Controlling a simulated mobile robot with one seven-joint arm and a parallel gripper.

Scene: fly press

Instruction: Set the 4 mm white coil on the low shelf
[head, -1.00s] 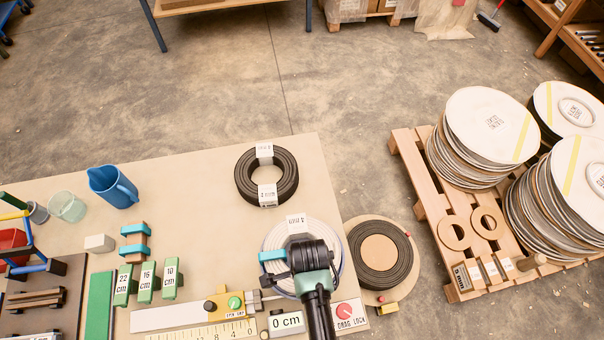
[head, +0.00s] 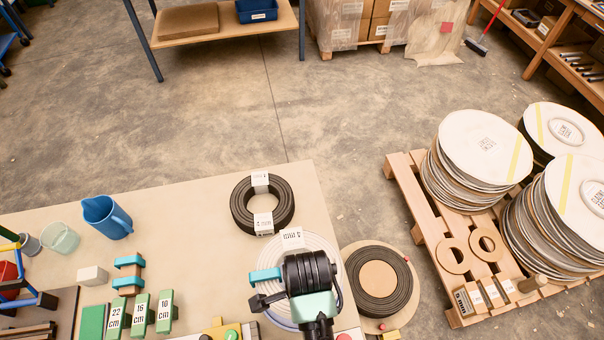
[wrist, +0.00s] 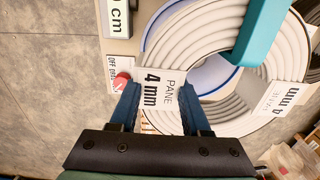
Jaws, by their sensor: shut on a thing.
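The white coil (head: 327,248) is at the right end of the bench, partly hidden under my arm in the head view. Its paper label (head: 292,238) reads 4 mm. In the wrist view the coil (wrist: 285,52) fills the upper right, and my gripper (wrist: 159,92) is shut on it, one blue finger on each side of a 4 mm label (wrist: 152,88). A blue-rimmed round piece (wrist: 213,75) shows through the coil's centre. A low wooden shelf (head: 180,38) under a blue-legged table is at the far top, holding a brown board and a blue bin (head: 257,10).
A dark coil (head: 237,205) lies on the bench (head: 190,215) behind the white one. Another dark coil (head: 355,283) sits on a round stand to the right. A pallet (head: 398,165) with stacked discs stands further right. Open concrete floor lies between bench and shelf.

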